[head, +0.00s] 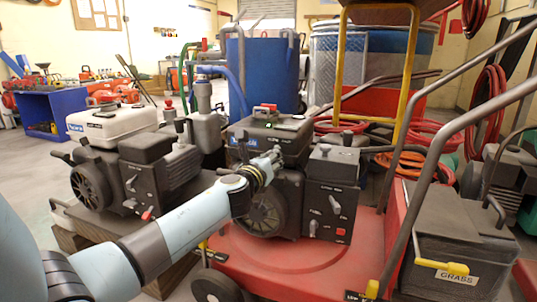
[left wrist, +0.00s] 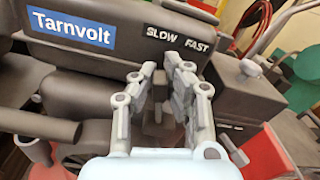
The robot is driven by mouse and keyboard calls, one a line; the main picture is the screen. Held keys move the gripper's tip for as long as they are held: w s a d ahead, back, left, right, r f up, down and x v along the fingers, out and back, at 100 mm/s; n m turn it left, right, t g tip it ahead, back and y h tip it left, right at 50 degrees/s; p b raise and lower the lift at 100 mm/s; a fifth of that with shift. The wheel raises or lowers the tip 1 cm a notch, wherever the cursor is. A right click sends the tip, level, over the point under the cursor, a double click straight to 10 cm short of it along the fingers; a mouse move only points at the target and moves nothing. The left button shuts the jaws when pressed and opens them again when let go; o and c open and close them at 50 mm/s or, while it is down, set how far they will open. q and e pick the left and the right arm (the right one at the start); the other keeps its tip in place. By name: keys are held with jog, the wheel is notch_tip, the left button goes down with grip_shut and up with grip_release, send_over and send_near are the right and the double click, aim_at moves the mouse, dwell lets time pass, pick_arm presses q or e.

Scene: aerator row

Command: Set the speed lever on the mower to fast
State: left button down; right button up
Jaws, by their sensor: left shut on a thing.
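The red mower (head: 280,262) carries a dark engine with a black top housing (head: 262,137). In the left wrist view this housing bears a blue Tarnvolt label (left wrist: 70,32) and a SLOW FAST marking (left wrist: 180,39). My left gripper (head: 270,163) is at the housing's front edge, just below that marking. In the left wrist view its fingers (left wrist: 168,82) are shut on what appears to be the speed lever. The lever is mostly hidden between the fingers, so I cannot tell its setting. My right gripper is not in view.
A panel (head: 331,205) with levers and a red button stands right of my left gripper. The mower's grey handle (head: 430,165) rises at the right, beside a GRASS box (head: 450,235). A second engine with a white top (head: 112,122) stands close at the left.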

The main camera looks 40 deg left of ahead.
aim_at(291, 156)
pick_arm(q)
jog(key=shift+w+d+r+m+p, duration=0.15)
jog(key=shift+d+r+m+p, duration=0.25)
jog(key=shift+m, duration=0.5)
jog(key=shift+w+d+f+m, duration=0.1)
jog(key=shift+d+f+m, duration=0.05)
jog(key=shift+d+m, duration=0.55)
jog(key=shift+w+d+f+m+p, duration=0.1)
jog(key=shift+d+f+m+p, duration=0.2)
jog(key=shift+m, duration=0.45)
jog(key=shift+w+d+m+p, duration=0.1)
jog(key=shift+d+m, duration=0.25)
jog(key=shift+m, duration=0.35)
jog(key=shift+w+d+f+m+p, duration=0.1)
jog(key=shift+d+f+m+p, duration=0.2)
jog(key=shift+m, duration=0.45)
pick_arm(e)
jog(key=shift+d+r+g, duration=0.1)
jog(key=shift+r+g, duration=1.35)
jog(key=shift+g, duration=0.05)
pick_arm(q)
jog(key=shift+d+r, duration=0.1)
jog(key=shift+r, duration=0.05)
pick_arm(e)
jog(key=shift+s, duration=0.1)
pick_arm(q)
jog(key=c, duration=1.3)
grip_release()
jog(key=shift+s, duration=0.15)
